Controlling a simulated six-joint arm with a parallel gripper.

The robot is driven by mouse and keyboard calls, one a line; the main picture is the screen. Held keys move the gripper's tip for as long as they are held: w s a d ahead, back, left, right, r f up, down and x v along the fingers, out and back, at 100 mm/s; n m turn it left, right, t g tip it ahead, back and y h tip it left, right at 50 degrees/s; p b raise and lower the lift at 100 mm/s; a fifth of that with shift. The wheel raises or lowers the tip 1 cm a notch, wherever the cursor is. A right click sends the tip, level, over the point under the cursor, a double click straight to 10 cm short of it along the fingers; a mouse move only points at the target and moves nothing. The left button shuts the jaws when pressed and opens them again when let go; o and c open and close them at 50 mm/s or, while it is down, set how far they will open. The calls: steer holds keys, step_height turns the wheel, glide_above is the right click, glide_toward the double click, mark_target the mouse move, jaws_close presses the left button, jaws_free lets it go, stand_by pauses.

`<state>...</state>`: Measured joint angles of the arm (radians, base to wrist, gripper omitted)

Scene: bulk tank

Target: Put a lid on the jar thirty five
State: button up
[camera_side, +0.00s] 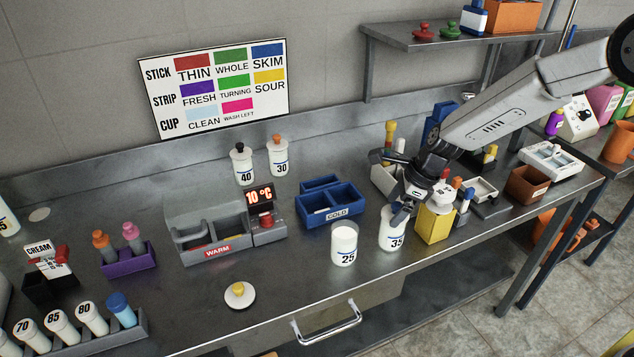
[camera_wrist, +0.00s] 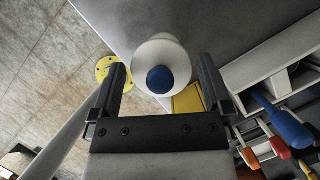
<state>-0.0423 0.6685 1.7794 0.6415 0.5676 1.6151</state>
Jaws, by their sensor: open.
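The jar marked 35 (camera_side: 392,232) stands upright near the front edge of the bench, its top mostly hidden by my gripper in the side view. My gripper (camera_side: 402,208) is just above it with open fingers, which also show in the wrist view (camera_wrist: 165,88). Between the fingers there is a round white top (camera_wrist: 160,48) with a blue knob (camera_wrist: 160,79). It lines up with jar 35 and looks like a lid on it, but I cannot see the seam. A loose white lid with a yellow knob (camera_side: 239,294) lies on the bench.
An open white jar marked 25 (camera_side: 344,244) stands left of jar 35, and a yellow box (camera_side: 435,224) is close on its right. A blue COLD bin (camera_side: 328,208) is behind. Jars 40 (camera_side: 243,166) and 30 (camera_side: 278,158) stand at the back. The bench's front middle is fairly clear.

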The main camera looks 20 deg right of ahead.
steer(key=shift+r, duration=0.1)
steer(key=shift+v, duration=3.8)
steer(key=s+d+f+n+h, duration=0.1)
steer(key=s+d+n+h, duration=0.1)
steer(key=s+n, duration=0.8)
steer(key=s+d+f+n+h, duration=0.1)
steer(key=s+d+n+h, duration=0.1)
steer(key=s+n, duration=0.7)
steer(key=d+n, duration=0.1)
steer(key=n, duration=0.4)
steer(key=shift+s, duration=0.4)
